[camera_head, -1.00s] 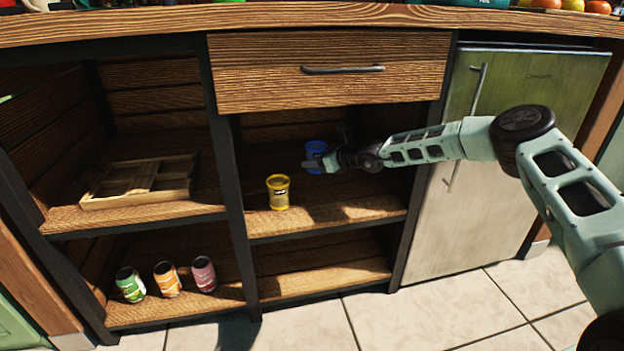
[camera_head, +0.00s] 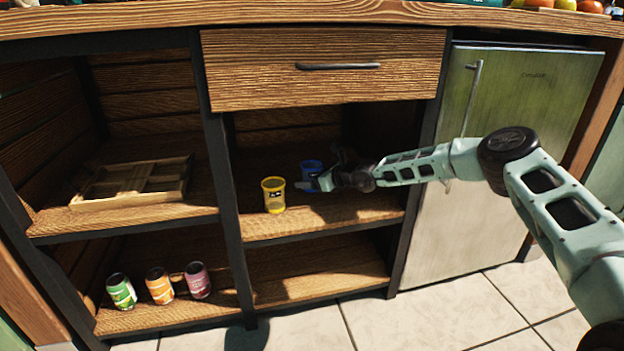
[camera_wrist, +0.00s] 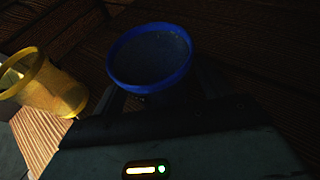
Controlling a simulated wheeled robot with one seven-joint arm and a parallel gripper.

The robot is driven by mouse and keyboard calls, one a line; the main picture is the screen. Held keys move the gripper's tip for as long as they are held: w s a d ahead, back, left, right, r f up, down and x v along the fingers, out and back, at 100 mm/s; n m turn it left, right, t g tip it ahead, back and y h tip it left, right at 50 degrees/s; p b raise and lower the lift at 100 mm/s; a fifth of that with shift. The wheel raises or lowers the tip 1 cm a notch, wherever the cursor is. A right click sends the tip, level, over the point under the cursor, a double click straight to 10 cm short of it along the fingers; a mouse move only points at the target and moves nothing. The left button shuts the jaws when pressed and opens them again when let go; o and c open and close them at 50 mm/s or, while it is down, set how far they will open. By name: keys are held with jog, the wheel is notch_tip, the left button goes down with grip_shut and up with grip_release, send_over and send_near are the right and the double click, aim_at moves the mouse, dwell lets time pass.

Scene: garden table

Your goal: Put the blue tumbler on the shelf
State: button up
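The blue tumbler (camera_head: 311,168) is upright on or just above the middle compartment's upper shelf (camera_head: 350,212), under the drawer. I cannot tell whether its base touches the board. My gripper (camera_head: 318,184) reaches in from the right, with its fingers at the tumbler's side. In the wrist view the blue tumbler (camera_wrist: 150,58) shows its round open rim, and my gripper (camera_wrist: 160,95) has a finger on either side of its body. The fingers appear shut on it, though the contact is dark. A yellow tumbler (camera_head: 273,196) stands on the same shelf to the left, also in the wrist view (camera_wrist: 48,88).
A wooden divided tray (camera_head: 130,200) lies on the left compartment's upper shelf. Three cans (camera_head: 159,287) stand on the lower shelf there. A drawer (camera_head: 325,70) closes off the space above. A green fridge (camera_head: 500,160) stands right. The shelf below (camera_head: 320,275) is empty.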

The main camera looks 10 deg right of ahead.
jog(key=shift+s+d+r, duration=0.15)
jog(key=shift+s+r, duration=0.05)
jog(key=shift+r, duration=0.15)
jog(key=p+v, duration=0.5)
jog(key=v, duration=0.6)
jog(key=shift+s+d+r, duration=0.1)
jog(key=shift+d, duration=0.05)
jog(key=s+a+r+n+g+y, duration=0.1)
jog(key=s+a+r+n+g, duration=0.35)
jog(key=s+a+n, duration=0.45)
jog(key=s+a+r+n+g+y, duration=0.1)
jog(key=s+a+r+n+g, duration=0.35)
jog(key=s+a+n, duration=0.55)
jog(key=s+a+r+n+g+h, duration=0.2)
jog(key=s+n, duration=0.2)
jog(key=s, duration=0.7)
jog(key=s+a+r+n+g+h, duration=0.1)
jog(key=s+r+n+h, duration=0.3)
jog(key=s, duration=0.6)
jog(key=s+d+n+t+h, duration=0.1)
jog(key=s+d+n+h, duration=0.2)
jog(key=s+d+n, duration=0.5)
jog(key=s, duration=0.2)
jog(key=shift+s+d+f+n+h, duration=0.2)
jog(key=shift+s+d+n+h, duration=0.1)
jog(key=shift+d+h, duration=0.1)
